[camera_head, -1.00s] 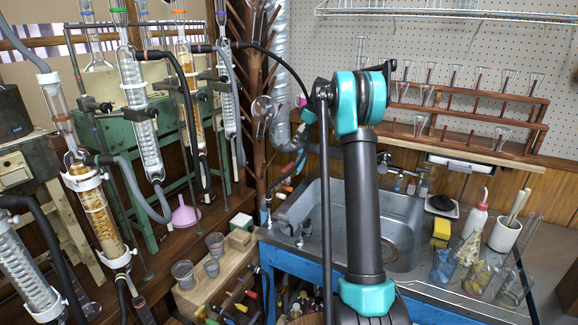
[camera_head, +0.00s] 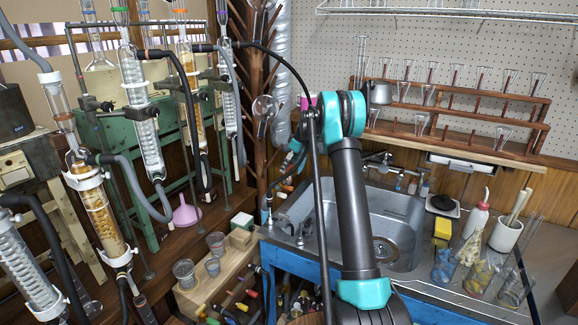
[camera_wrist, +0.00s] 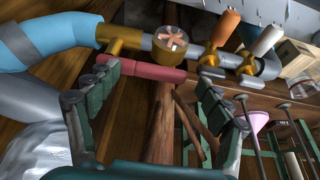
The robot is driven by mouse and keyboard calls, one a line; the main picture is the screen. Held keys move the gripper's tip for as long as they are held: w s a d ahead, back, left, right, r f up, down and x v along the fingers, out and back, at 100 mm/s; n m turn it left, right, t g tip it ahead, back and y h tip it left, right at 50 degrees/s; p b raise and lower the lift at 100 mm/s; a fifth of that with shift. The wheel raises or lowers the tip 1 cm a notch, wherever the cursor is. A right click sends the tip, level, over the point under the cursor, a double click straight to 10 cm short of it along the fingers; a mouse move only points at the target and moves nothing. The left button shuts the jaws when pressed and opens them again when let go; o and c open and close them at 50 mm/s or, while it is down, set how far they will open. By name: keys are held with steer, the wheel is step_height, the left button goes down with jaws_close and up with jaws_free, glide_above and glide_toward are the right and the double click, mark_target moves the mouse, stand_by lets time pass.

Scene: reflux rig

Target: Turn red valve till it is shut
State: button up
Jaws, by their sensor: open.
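The red valve's long red handle (camera_wrist: 145,73) shows in the wrist view, reaching right from a brass fitting (camera_wrist: 122,38) on the pipe. My gripper (camera_wrist: 157,75) is open, with one finger on each side of much of the handle in the picture. The handle lies beyond or between the fingertips; I cannot tell the exact depth or whether they touch. No grip on it shows. In the head view my arm hides most of the gripper and the red valve cannot be made out.
A blue pipe section (camera_wrist: 60,38) is at left. The sink (camera_head: 395,225) and glass rig (camera_head: 145,130) flank my arm.

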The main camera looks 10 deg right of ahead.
steer(key=shift+c, duration=0.4)
steer(key=c, duration=1.6)
